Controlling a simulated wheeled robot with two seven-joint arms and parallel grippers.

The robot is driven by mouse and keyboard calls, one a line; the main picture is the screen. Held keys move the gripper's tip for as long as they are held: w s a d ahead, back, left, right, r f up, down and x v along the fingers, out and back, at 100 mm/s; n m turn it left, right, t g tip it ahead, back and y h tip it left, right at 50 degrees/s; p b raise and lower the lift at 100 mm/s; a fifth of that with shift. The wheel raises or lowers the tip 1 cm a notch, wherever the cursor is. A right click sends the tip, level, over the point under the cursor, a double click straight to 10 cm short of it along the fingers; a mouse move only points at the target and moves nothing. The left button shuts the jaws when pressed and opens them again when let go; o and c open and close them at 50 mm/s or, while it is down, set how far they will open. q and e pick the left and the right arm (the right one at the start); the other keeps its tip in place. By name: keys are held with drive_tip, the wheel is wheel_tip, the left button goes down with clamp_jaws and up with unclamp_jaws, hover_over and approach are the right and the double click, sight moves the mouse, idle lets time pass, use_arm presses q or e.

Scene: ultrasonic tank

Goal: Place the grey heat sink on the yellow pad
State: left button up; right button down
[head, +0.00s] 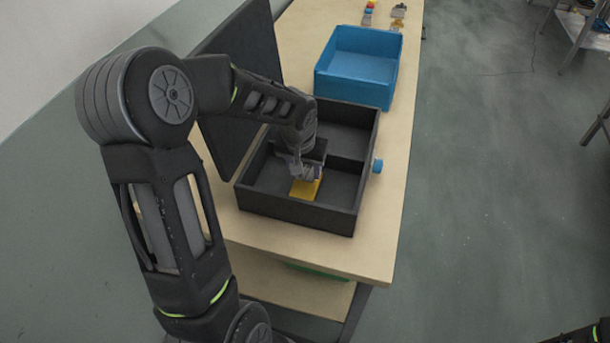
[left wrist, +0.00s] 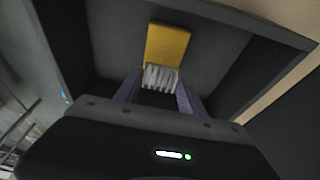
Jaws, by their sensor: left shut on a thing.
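The grey finned heat sink (left wrist: 160,78) is between the fingers of my left gripper (left wrist: 158,88) in the left wrist view. The left gripper also shows in the head view (head: 304,174), shut on the heat sink and reaching down into the black box. The yellow pad (left wrist: 167,45) lies on the box floor; in the head view the pad (head: 307,188) is partly behind the gripper. The heat sink overlaps the pad's near edge in the wrist view. I cannot tell whether they touch. My right gripper is not in view.
The black box (head: 300,214) has an inner divider, a raised dark lid (head: 228,95) at its left and a blue knob (head: 377,166) at its right. A blue bin (head: 357,67) stands behind it on the wooden table (head: 402,150). Small objects (head: 398,12) lie at the far end.

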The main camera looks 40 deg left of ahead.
sight(305, 177)
use_arm(q)
drive_tip(key=shift+f, duration=1.55)
drive_tip(key=shift+f, duration=0.2)
drive_tip(key=o, duration=1.4)
drive_tip(key=shift+r, duration=0.1)
drive_tip(key=shift+r, duration=0.55)
drive_tip(key=v, duration=1.1)
drive_tip(key=shift+s+d+b, duration=0.1)
drive_tip(key=shift+s+b, duration=0.05)
drive_tip(key=shift+b, duration=0.15)
